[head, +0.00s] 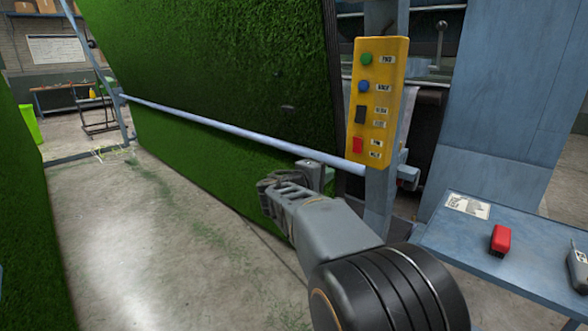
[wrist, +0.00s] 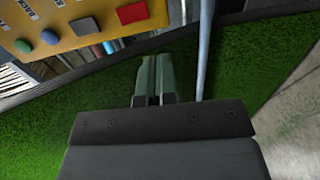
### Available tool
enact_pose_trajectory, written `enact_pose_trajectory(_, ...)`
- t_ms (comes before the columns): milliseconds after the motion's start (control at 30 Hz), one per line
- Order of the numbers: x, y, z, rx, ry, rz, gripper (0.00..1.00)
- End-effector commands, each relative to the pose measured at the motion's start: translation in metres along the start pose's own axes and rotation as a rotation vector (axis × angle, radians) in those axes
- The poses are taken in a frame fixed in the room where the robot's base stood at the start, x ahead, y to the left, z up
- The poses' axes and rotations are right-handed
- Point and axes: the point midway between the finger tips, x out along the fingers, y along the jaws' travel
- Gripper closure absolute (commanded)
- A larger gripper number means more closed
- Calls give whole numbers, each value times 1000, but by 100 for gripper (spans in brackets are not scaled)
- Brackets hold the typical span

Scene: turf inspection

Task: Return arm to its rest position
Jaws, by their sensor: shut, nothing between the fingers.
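My gripper (head: 270,184) is in the middle of the head view, at the end of my grey arm, which reaches in from the lower right. It is in front of the green turf sheet (head: 215,75) and left of the yellow control box (head: 378,105). In the wrist view the fingers (wrist: 153,78) are together with nothing between them. The control box (wrist: 85,25) shows upside down at the top left there, apart from the fingers. It carries a green button, a blue button, a black switch and a red switch.
A pale blue rail (head: 235,132) crosses in front of the turf, behind my gripper. A blue table (head: 470,246) at the right bears a red object (head: 501,239) and a grey device (head: 578,268). Another turf face (head: 35,230) stands at the left. Concrete floor (head: 135,245) between is clear.

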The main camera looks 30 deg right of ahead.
Motion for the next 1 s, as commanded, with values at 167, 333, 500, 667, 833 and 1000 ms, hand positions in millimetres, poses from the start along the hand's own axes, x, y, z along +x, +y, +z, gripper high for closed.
enact_pose_trajectory(167,0,0,0,-1,0,0,100)
enact_pose_trajectory(333,0,-20,3,-25,-11,-86,100)
enact_pose_trajectory(500,-25,-88,25,15,-59,-410,100)
enact_pose_trajectory(667,-91,-134,44,128,-68,-777,100)
enact_pose_trajectory(833,-172,-156,57,269,-52,-1113,100)
enact_pose_trajectory(1000,-239,-153,66,393,-23,-1354,100)
